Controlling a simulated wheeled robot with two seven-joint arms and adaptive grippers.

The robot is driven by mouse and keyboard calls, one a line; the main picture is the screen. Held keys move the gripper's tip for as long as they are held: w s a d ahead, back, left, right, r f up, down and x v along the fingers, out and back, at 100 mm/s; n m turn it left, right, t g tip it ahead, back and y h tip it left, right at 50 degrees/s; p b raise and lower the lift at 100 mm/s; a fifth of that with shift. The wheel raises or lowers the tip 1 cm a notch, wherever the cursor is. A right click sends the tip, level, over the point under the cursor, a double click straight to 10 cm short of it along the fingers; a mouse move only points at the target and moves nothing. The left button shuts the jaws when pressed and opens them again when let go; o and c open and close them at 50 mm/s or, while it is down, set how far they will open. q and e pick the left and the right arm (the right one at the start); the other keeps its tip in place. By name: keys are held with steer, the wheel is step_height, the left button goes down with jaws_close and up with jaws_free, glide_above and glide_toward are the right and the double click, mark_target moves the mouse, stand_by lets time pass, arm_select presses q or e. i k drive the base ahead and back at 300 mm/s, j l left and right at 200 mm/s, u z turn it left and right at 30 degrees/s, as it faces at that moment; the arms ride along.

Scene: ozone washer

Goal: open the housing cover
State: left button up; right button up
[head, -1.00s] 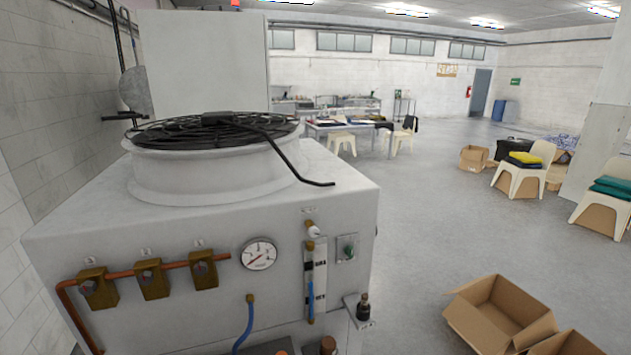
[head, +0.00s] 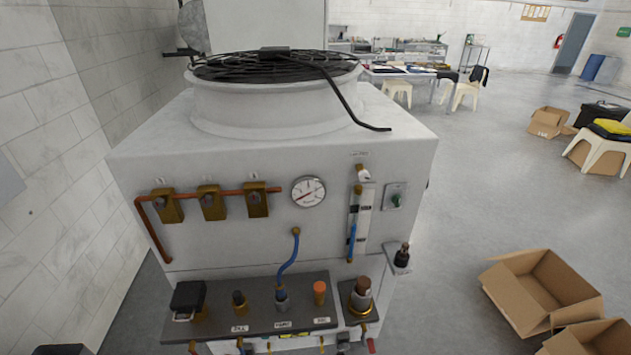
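The washer's white housing (head: 250,150) stands in the middle of the head view, with its front face towards me. On its top is a round white collar (head: 275,108) with a black fan grille (head: 280,66). A bent black rod runs from the grille's middle over the rim towards the right front. A tall white panel (head: 265,25) stands upright behind the grille. I cannot tell which part is the housing cover. Neither gripper can be made out in the view.
The front carries a copper pipe with brass valves (head: 210,203), a round gauge (head: 308,192) and a dark fittings shelf (head: 255,312). A tiled wall (head: 60,150) is close on the left. Open cardboard boxes (head: 540,290) lie at the right. The floor between is clear.

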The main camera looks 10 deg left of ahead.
mark_target(188, 297)
steer(key=k+l+u, duration=0.1)
steer(key=u, duration=1.5)
